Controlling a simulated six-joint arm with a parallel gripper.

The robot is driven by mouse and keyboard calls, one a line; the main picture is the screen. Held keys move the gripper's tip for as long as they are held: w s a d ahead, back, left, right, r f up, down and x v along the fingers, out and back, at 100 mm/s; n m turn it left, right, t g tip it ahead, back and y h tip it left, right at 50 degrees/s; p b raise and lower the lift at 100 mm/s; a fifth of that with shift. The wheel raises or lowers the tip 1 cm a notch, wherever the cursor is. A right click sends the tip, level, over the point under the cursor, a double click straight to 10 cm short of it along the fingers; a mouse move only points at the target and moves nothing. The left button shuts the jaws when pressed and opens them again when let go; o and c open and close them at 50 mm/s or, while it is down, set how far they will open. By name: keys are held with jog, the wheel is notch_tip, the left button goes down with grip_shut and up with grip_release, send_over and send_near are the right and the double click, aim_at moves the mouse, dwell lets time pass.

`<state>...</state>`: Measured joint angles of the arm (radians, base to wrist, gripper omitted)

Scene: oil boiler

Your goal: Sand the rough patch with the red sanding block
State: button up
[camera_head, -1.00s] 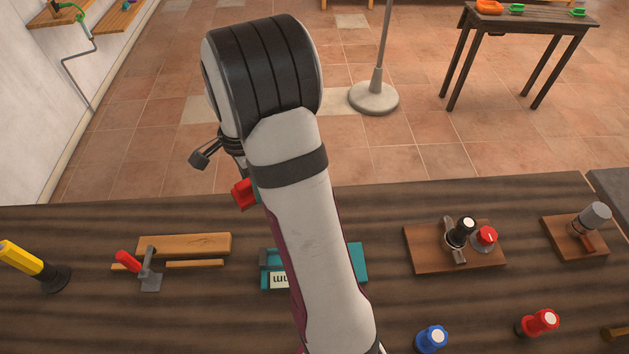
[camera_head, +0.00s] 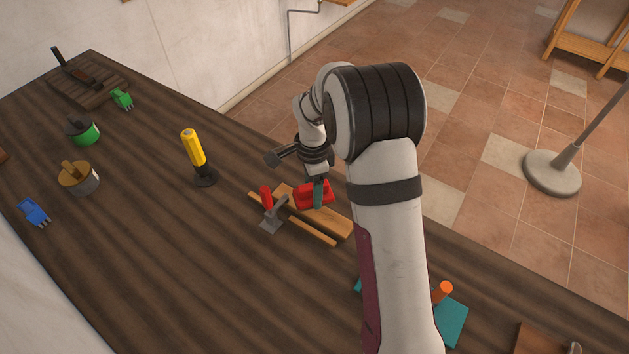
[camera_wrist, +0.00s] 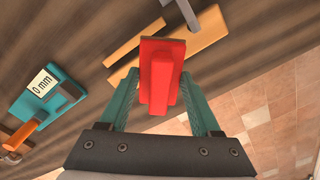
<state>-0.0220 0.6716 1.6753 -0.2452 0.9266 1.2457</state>
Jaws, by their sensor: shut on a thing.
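The red sanding block (camera_head: 312,193) is between the teal fingers of my gripper (camera_head: 318,190), which is shut on it. In the wrist view the block (camera_wrist: 160,72) sits centred in my gripper (camera_wrist: 158,85). It is over the light wooden board (camera_head: 333,217), which also shows in the wrist view (camera_wrist: 208,30). I cannot tell whether the block touches the board. I cannot make out the rough patch now; the block and gripper cover part of the board.
A clamp with a red handle (camera_head: 266,197) stands at the board's left, beside a thin wooden strip (camera_head: 312,232). A yellow-handled tool (camera_head: 194,150) stands further left. A teal gauge (camera_wrist: 50,90) reading 0 mm lies nearby. Bare table lies front left.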

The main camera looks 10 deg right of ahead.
aim_at(342, 226)
notch_tip(342, 226, down, 4)
jog(key=shift+f, duration=0.15)
jog(key=shift+s+d+f, duration=0.1)
jog(key=shift+s+d, duration=0.15)
jog(key=shift+c, duration=0.6)
jog(key=shift+s+d, duration=2.65)
jog(key=shift+w+a+f, duration=0.1)
jog(key=shift+w+a, duration=2.85)
jog(key=shift+r, duration=4.1)
